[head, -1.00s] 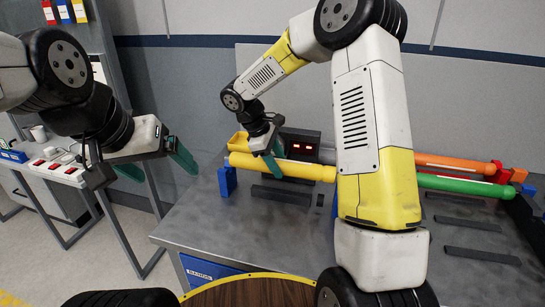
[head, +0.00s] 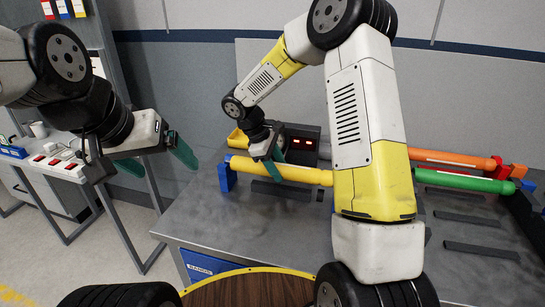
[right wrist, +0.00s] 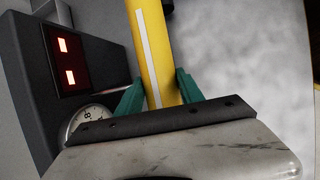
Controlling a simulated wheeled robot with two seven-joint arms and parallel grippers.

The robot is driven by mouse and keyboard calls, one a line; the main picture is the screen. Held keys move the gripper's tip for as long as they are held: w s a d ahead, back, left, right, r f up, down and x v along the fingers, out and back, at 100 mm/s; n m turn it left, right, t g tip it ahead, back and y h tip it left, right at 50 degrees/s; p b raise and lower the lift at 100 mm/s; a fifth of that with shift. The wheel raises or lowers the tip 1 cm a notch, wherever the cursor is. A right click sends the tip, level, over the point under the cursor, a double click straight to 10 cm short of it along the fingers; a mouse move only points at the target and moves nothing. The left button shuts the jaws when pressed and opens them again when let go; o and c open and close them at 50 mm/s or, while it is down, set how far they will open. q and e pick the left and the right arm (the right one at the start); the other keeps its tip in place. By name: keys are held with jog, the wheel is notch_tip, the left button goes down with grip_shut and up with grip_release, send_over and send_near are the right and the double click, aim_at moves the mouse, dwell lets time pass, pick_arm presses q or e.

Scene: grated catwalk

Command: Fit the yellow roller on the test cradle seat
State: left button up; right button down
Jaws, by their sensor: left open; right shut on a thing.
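The yellow roller (head: 305,175) lies nearly level above the grey bench in the head view, its left end at the top of a blue support (head: 226,177). Whether that end touches the support I cannot tell. Its right end is hidden behind my right arm. My right gripper (head: 276,161) is shut on the roller left of its middle. In the right wrist view the roller (right wrist: 155,50), with a white stripe, runs up from between the green fingers (right wrist: 155,97). My left gripper (head: 156,160) is open and empty, left of the bench.
A dark box with a red display (head: 301,146) stands just behind the roller; a dial (right wrist: 88,120) shows in the wrist view. An orange roller (head: 452,158) and a green roller (head: 460,181) lie at the right. Dark strips (head: 480,249) lie on the bench (head: 250,225).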

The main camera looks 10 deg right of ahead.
jog(key=shift+f, duration=0.55)
jog(key=c, duration=0.7)
grip_release()
jog(key=shift+o, duration=0.4)
jog(key=o, duration=0.4)
jog(key=shift+c, duration=0.2)
jog(key=shift+r, duration=4)
